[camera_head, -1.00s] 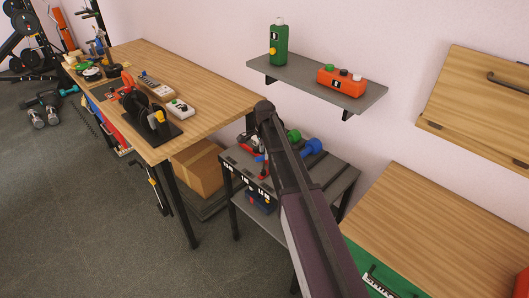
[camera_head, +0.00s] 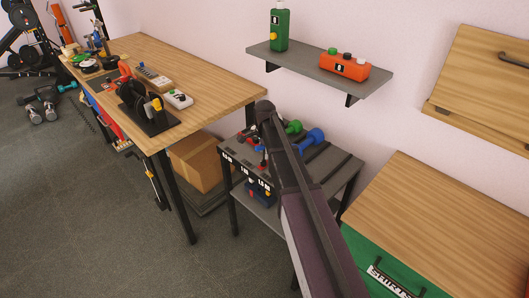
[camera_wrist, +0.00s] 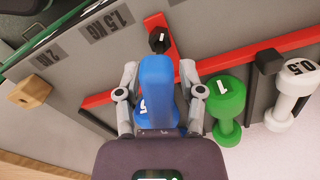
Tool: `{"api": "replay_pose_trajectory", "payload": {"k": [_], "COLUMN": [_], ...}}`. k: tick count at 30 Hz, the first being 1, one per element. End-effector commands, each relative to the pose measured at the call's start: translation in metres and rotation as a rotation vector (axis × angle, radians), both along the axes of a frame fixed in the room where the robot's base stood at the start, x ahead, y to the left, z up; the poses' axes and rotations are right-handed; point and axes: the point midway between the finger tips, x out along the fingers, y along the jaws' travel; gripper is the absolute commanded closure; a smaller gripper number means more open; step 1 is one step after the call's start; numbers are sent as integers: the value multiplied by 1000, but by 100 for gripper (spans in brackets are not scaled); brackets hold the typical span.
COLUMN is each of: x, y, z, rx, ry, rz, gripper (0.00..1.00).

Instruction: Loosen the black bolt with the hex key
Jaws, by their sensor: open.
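My gripper (camera_wrist: 159,78) is open in the wrist view, its two grey fingers on either side of the blue dumbbell (camera_wrist: 158,90). I cannot tell whether they touch it. A small black piece with a hexagonal outline (camera_wrist: 159,40) sits on a red bar just beyond the fingertips; another black piece (camera_wrist: 268,61) is at the right. I cannot tell whether either is the black bolt. I cannot make out a hex key for certain. In the head view my arm hides the gripper, over the small grey rack (camera_head: 333,160).
A wooden hexagonal piece (camera_wrist: 30,92) is at the left. A wooden workbench (camera_head: 205,78), a grey wall shelf (camera_head: 300,62) and a green-fronted wooden-topped cabinet (camera_head: 455,215) surround the rack.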

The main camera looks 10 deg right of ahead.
Motion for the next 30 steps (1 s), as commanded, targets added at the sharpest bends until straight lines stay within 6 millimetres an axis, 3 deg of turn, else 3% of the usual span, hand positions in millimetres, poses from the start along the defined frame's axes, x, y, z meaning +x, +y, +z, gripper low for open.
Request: {"api": "replay_pose_trajectory", "payload": {"k": [7,8,12,13,23,30], "x": [0,0,0,0,0,1], "y": [0,0,0,0,0,1], "z": [0,0,0,0,0,0], "rx": [0,0,0,0,0,0], "ry": [0,0,0,0,0,0], "rz": [0,0,0,0,18,161], "gripper": [50,56,97,100,100,100]}}
